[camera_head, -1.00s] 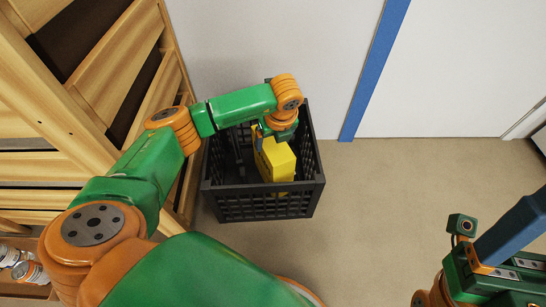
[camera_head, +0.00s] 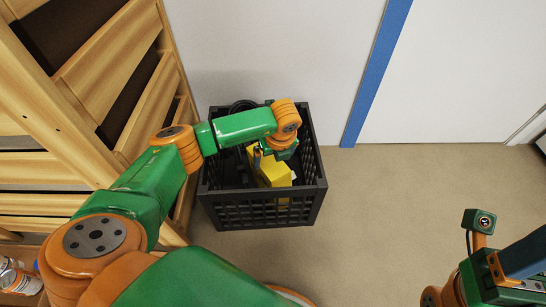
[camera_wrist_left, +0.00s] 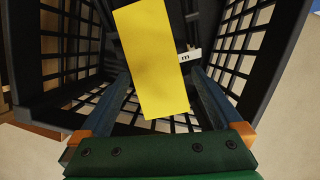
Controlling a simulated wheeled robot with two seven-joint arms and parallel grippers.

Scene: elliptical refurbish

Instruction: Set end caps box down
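The yellow end caps box (camera_head: 272,168) is inside the black crate (camera_head: 262,214), tilted; it also shows in the left wrist view (camera_wrist_left: 153,65). My left gripper (camera_head: 268,158) reaches down into the crate over the box. In the left wrist view its two blue fingers (camera_wrist_left: 162,92) stand wide apart on either side of the box, with a gap visible beside it. The box's underside and its contact with the crate floor are hidden. My right gripper (camera_head: 520,262) is at the lower right, away from the crate; its fingertips are cut off.
A wooden shelf rack (camera_head: 110,90) stands close on the left, with cans (camera_head: 18,280) at its lower corner. A dark item (camera_head: 240,106) lies in the crate's back left. A white wall is behind. The floor (camera_head: 385,215) right of the crate is clear.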

